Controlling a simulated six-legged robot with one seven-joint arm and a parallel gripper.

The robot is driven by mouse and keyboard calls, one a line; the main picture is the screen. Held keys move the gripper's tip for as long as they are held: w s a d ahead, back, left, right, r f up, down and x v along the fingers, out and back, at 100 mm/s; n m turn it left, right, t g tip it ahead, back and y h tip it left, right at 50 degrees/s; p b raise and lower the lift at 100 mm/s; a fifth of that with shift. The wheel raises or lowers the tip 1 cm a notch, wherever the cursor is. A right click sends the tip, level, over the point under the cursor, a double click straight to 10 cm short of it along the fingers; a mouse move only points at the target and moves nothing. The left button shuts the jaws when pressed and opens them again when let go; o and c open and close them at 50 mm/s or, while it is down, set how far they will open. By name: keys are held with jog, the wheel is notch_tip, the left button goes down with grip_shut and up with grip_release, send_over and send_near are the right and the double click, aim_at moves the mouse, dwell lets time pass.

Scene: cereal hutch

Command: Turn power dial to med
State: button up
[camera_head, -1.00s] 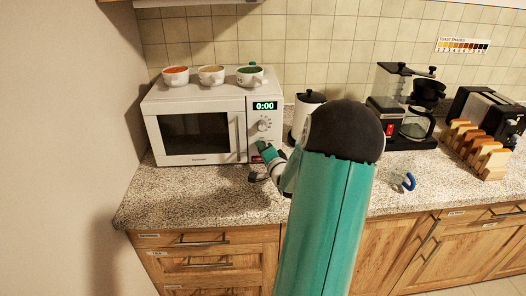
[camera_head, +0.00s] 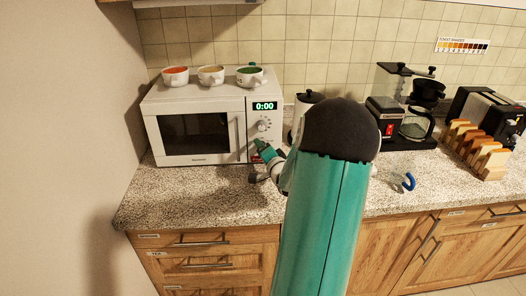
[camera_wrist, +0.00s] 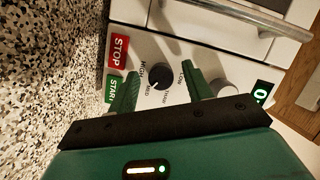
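The white microwave (camera_head: 195,160) stands on the counter, its right-hand control panel facing me. In the wrist view a dark round dial (camera_wrist: 160,77) sits beside the STOP and START buttons. Labels around it appear to read HIGH, MED and LOW; I cannot tell where its pointer stands. My gripper (camera_wrist: 160,75) is open, its two green fingers apart on either side of the dial, with visible gaps. In the head view my gripper (camera_head: 261,147) is at the lower panel and hides this dial.
A second, pale knob (camera_wrist: 222,88) lies just beyond one finger, near the green display (camera_head: 265,106). The door handle (camera_head: 238,137) is left of the panel. A dark-lidded canister (camera_head: 308,97) stands close on the right.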

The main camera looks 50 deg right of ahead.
jog(key=shift+s+a, duration=0.1)
jog(key=shift+s, duration=0.05)
jog(key=v, duration=1.3)
jog(key=shift+s, duration=0.25)
jog(key=shift+w+a+r, duration=0.1)
jog(key=shift+a, duration=0.05)
